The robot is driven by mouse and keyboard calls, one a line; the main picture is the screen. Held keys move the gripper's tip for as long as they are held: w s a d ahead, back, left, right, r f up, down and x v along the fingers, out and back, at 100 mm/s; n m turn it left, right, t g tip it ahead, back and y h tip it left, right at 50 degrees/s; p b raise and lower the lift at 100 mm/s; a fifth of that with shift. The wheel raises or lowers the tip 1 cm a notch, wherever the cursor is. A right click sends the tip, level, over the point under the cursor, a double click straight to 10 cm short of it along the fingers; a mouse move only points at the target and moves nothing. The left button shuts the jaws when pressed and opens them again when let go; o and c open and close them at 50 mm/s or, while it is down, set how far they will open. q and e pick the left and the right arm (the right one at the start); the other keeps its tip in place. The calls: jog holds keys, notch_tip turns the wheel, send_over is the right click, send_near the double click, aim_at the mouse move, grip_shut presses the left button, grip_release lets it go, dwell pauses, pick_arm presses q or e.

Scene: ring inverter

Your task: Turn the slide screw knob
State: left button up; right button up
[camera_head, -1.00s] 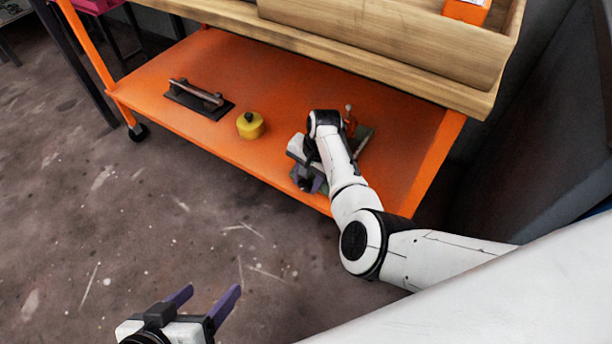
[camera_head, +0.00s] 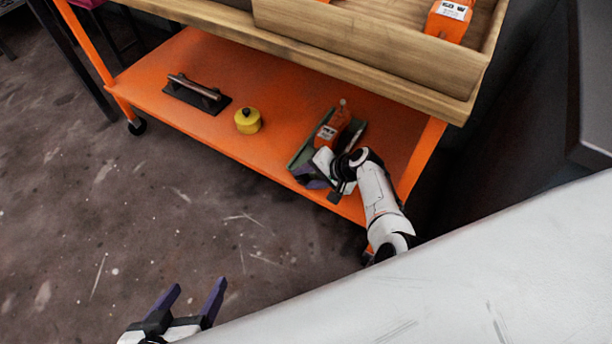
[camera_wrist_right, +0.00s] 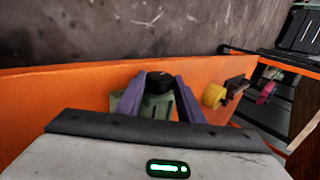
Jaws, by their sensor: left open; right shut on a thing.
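A green slide vise (camera_head: 303,156) with an orange block (camera_head: 332,130) on it sits on the orange lower shelf near its right front edge. The slide screw knob is dark; it shows in the right wrist view (camera_wrist_right: 159,80) at the end of the green body (camera_wrist_right: 155,106). My right gripper (camera_head: 303,173) reaches the vise's front end and is shut on the knob, with a purple finger on each side in the wrist view. In the head view the gripper hides the knob. My left gripper (camera_head: 190,292) is open and empty, low over the floor at the bottom left.
A yellow round object (camera_head: 248,122) and a black plate with a metal bar (camera_head: 197,93) stand on the orange shelf (camera_head: 290,100) to the left. A wooden tray (camera_head: 370,40) overhangs the back. The floor in front is clear.

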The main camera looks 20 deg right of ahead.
dwell(0.3)
jog(key=o, duration=1.1)
jog(key=shift+s+f, duration=0.1)
jog(key=shift+c, duration=0.2)
jog(key=shift+d, duration=0.1)
